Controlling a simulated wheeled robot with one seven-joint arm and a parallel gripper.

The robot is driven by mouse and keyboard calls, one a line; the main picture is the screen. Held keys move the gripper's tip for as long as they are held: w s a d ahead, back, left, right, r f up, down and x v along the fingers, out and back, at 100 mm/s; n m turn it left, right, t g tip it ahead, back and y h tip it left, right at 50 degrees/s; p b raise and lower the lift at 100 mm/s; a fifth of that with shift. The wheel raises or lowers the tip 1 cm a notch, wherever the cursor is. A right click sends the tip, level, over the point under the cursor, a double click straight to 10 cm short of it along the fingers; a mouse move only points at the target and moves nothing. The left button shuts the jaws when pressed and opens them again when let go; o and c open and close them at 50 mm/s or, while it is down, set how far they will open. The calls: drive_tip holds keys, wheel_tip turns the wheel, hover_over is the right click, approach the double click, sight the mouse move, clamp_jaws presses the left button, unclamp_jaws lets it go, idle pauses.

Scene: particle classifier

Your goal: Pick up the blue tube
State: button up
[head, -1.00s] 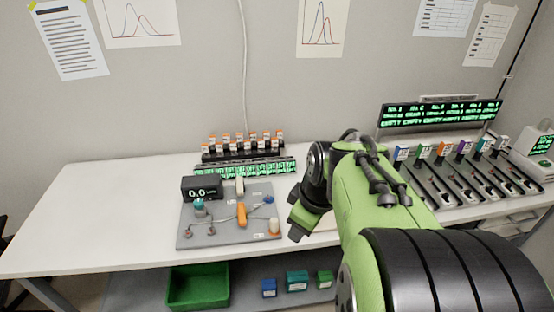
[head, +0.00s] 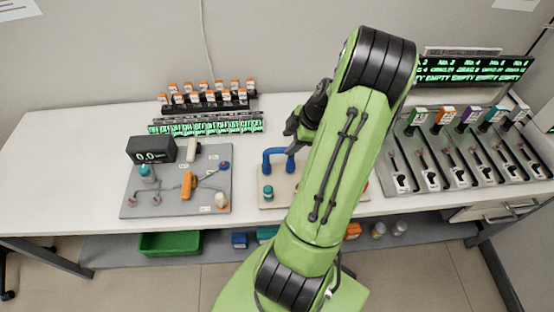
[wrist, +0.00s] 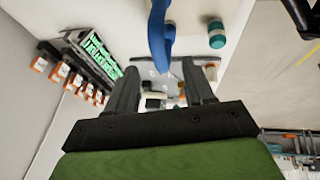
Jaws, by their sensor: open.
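The blue tube (head: 279,155) is an upside-down U shape standing on a beige board (head: 266,203) near the middle of the table. My gripper (head: 293,130) is just above and to the right of the tube in the head view, partly hidden by my wrist. In the wrist view the tube (wrist: 158,38) shows as a blue curve beyond my gripper (wrist: 160,70), whose two fingers are apart with nothing held between them. The tube appears apart from the fingers.
A teal-capped piece (head: 268,193) stands on the beige board. To the left is a grey board (head: 140,207) with a black display (head: 152,150) and an orange part (head: 187,185). A rack of orange-capped vials (head: 210,98) stands behind. Bare table lies at far left.

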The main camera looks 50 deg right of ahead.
sight(285, 148)
drive_tip(key=x, duration=0.8)
drive_tip(key=shift+d+f, duration=0.35)
drive_tip(key=shift+f, duration=0.1)
drive_tip(key=shift+a+r, duration=0.1)
drive_tip(key=shift+c, duration=0.2)
clamp_jaws()
